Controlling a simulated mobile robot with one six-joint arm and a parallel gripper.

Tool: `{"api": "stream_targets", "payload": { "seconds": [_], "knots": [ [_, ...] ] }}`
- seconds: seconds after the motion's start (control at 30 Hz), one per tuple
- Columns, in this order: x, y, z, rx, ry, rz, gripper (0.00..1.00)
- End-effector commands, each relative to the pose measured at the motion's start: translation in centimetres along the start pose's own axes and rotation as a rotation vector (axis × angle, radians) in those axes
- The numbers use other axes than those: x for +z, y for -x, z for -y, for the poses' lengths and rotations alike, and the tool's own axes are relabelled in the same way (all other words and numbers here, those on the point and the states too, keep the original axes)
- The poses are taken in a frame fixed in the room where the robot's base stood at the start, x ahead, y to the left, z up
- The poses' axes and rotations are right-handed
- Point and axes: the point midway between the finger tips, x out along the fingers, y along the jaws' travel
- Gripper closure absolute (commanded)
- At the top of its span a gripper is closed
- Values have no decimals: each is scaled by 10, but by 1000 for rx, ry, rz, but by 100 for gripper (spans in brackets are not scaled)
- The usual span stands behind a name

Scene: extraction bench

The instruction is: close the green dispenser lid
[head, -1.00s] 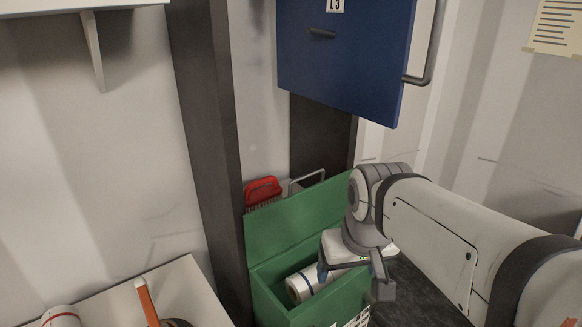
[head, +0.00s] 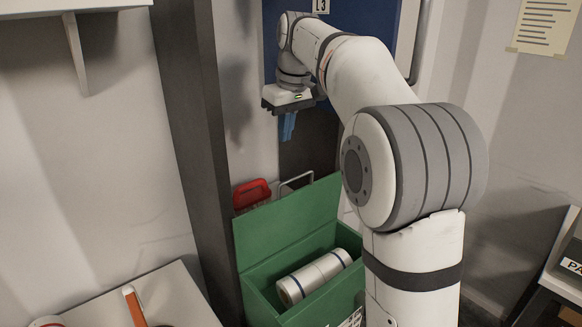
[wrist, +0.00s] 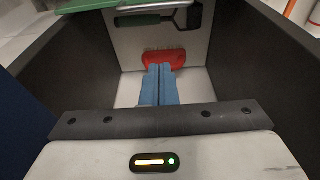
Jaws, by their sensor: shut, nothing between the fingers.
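The green dispenser (head: 258,297) stands below my arm in the head view. Its green lid (head: 290,222) is open and stands upright at the back. A silver roll with blue bands (head: 314,278) lies inside the box. My gripper (head: 288,137) is above and behind the lid, in front of the blue cabinet door, with its blue fingers pointing down. The fingers are together and empty. In the wrist view the blue fingers (wrist: 159,84) are side by side, and a green edge (wrist: 95,5) shows at the top left.
A red-handled brush (head: 251,193) and a metal handle stand behind the lid. A blue cabinet door (head: 384,30) hangs above. A dark post (head: 190,130) is at the left. A pale table (head: 165,300) with an orange-handled item (head: 134,307) is at the lower left.

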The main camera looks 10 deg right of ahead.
Motion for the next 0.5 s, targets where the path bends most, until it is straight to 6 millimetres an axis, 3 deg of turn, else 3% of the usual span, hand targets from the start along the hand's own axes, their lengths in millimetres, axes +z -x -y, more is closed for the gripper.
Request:
{"api": "stream_targets", "payload": {
  "seconds": [0.5],
  "knots": [
    [4,-95,0,0,-3,2,100]
  ]
}}
